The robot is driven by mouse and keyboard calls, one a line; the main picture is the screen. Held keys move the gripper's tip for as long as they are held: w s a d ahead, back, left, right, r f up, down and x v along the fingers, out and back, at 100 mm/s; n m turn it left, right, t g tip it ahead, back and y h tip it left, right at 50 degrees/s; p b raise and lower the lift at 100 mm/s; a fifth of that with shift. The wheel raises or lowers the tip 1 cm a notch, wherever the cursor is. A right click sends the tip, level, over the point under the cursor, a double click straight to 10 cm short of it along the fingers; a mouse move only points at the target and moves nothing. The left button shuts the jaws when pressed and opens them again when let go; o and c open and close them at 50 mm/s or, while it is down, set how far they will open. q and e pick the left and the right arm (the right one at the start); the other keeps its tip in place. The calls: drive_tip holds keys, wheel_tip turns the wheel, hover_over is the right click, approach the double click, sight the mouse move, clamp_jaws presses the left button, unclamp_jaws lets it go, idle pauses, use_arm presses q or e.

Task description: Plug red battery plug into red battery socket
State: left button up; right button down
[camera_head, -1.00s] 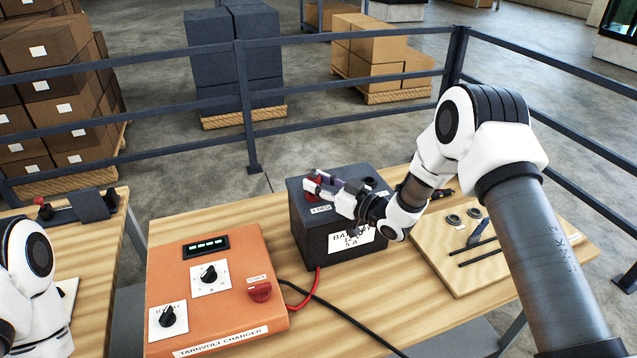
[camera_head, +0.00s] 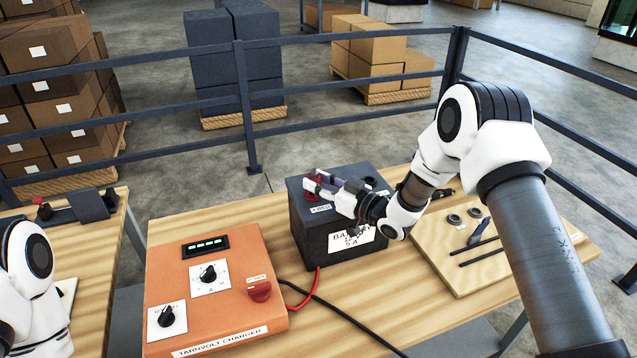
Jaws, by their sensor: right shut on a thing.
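The dark battery box (camera_head: 305,232) stands on the wooden table, with a white label on its front. At the left of its top is the red battery socket area, where red parts (camera_head: 313,181) show at my right gripper's tips. My right gripper (camera_head: 318,188) is shut there, on what looks like the red battery plug. Its fingers hide most of the plug and socket, so I cannot tell how far the plug is seated. A red cable (camera_head: 311,295) runs down by the box's front. My left arm is at the left edge; its gripper is out of view.
The orange charger (camera_head: 215,292) with knobs and a red button (camera_head: 259,290) stands left of the battery. A wooden board (camera_head: 490,278) with rings and rods lies to the right. A black cable (camera_head: 345,318) crosses the front. A railing runs behind the table.

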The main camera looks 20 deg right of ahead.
drive_tip(key=shift+f+b, duration=0.85)
drive_tip(key=shift+f, duration=0.1)
idle(0.3)
drive_tip(key=c, duration=0.7)
unclamp_jaws()
drive_tip(key=v, duration=1.2)
drive_tip(key=shift+f, duration=0.1)
